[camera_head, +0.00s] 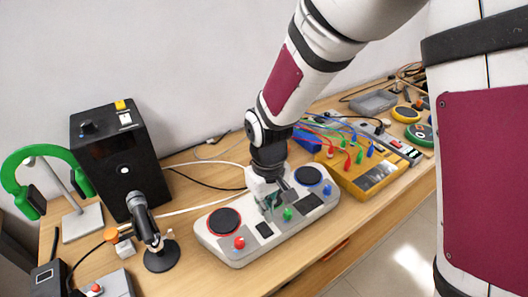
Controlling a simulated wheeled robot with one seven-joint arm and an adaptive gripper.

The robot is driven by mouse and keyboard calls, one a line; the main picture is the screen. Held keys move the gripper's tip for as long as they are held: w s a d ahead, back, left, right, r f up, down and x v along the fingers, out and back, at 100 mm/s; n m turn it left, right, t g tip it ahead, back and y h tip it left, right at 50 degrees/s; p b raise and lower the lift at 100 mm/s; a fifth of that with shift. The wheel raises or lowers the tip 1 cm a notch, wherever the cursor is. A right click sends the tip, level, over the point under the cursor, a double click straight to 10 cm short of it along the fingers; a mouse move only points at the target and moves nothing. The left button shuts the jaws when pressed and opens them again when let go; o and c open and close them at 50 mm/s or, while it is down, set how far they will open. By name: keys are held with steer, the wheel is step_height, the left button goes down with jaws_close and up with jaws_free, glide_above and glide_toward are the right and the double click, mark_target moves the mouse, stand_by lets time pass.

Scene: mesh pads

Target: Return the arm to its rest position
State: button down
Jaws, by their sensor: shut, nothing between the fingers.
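My arm reaches down from the upper right in the head view, with white links and dark red panels. My gripper (272,203) is at its lower end, over the middle of a light grey control box (248,252). It is shut with nothing held. The fingertips are small and partly lost against the box, so I cannot tell whether they touch it. The box has two round dark pads, a red knob (239,243) and a green knob (287,214).
A black box (120,150), a microphone on a stand (160,262) and green headphones (45,160) stand left. A yellow panel with cables (372,180) lies close right of the grey box. The wooden desk (195,190) backs onto a wall; its front edge is near.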

steer(key=s+d+r+m+t, duration=0.1)
steer(key=s+d+r+m, duration=0.1)
steer(key=d+r, duration=0.4)
steer(key=s+d+r+m+t, duration=0.15)
steer(key=d+r, duration=0.25)
steer(key=r, duration=0.5)
steer(key=s+d+r+m+t, duration=0.1)
steer(key=s+d+r, duration=0.2)
steer(key=s, duration=0.3)
steer(key=s+d+r+m+t, duration=0.1)
steer(key=s+d+r+m, duration=0.1)
steer(key=s+d+r, duration=0.2)
steer(key=shift+s+d+r, duration=0.25)
steer(key=shift+s+d, duration=0.45)
steer(key=shift+s, duration=0.55)
